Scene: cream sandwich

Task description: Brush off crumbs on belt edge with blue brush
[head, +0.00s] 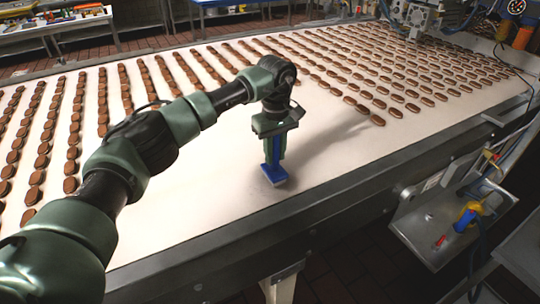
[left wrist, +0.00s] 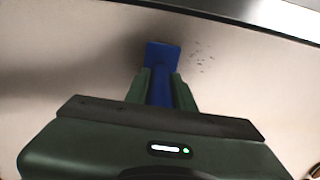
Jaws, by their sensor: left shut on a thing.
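The blue brush (head: 273,171) is held upright in my left gripper (head: 274,150), with its head low over or on the white belt (head: 230,195); contact cannot be told. In the left wrist view the blue brush (left wrist: 162,58) sits between the two green fingers of my left gripper (left wrist: 160,85), which are shut on it. Dark crumbs (left wrist: 199,57) lie on the belt just right of the brush head in that view. The belt's metal edge (head: 330,197) runs along the near side. My right gripper is not in view.
Rows of brown cookies (head: 75,130) cover the left and far parts of the belt. A side panel with a yellow and blue tool (head: 467,215) stands at right. Machinery (head: 418,15) is at the far right.

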